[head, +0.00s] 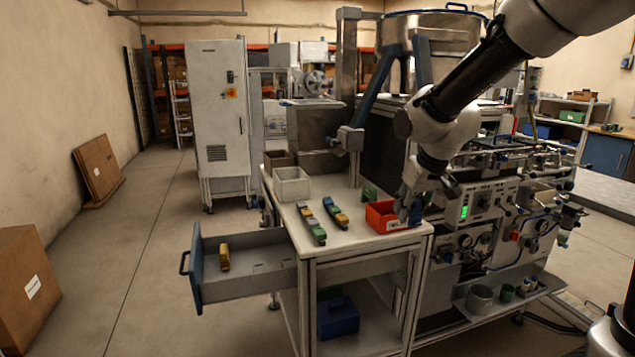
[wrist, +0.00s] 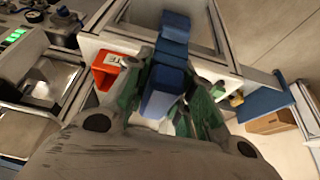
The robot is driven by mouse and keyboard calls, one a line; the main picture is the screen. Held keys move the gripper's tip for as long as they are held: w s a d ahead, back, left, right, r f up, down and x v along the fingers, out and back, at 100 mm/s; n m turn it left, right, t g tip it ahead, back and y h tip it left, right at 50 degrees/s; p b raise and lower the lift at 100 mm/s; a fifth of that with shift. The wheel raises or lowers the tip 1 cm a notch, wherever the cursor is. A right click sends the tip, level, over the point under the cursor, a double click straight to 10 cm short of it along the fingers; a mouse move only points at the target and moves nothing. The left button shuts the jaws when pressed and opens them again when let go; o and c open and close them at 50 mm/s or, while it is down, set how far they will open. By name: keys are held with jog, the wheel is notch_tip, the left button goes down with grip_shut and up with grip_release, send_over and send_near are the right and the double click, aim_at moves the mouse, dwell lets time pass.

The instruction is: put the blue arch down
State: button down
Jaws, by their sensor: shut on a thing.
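My gripper (head: 408,208) is at the right end of the table top, beside the red bin (head: 380,220). In the wrist view my gripper (wrist: 165,95) is shut on the blue arch (wrist: 162,98), which sits between the fingers. The fingers and wrist hide part of the arch. In the head view I cannot make the arch out, and I cannot tell whether it touches the table. The red bin also shows in the wrist view (wrist: 106,72), left of the fingers.
Two rows of coloured pieces (head: 312,224) (head: 337,212) lie on the table (head: 350,240). A pale bin (head: 291,185) stands behind them, and a green piece (head: 369,193) by the red bin. An open drawer (head: 240,290) with a yellow piece (head: 224,257) juts out left.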

jog(key=shift+w+a, duration=0.15)
jog(key=shift+w, duration=0.25)
jog(key=shift+w+r+m, duration=0.2)
jog(key=shift+w+m, duration=0.3)
jog(key=w+d+f+m+h, duration=0.1)
jog(key=w+d+f+m, duration=0.1)
jog(key=d+f, duration=0.6)
notch_tip(320, 180, down, 4)
jog(key=shift+r, duration=0.25)
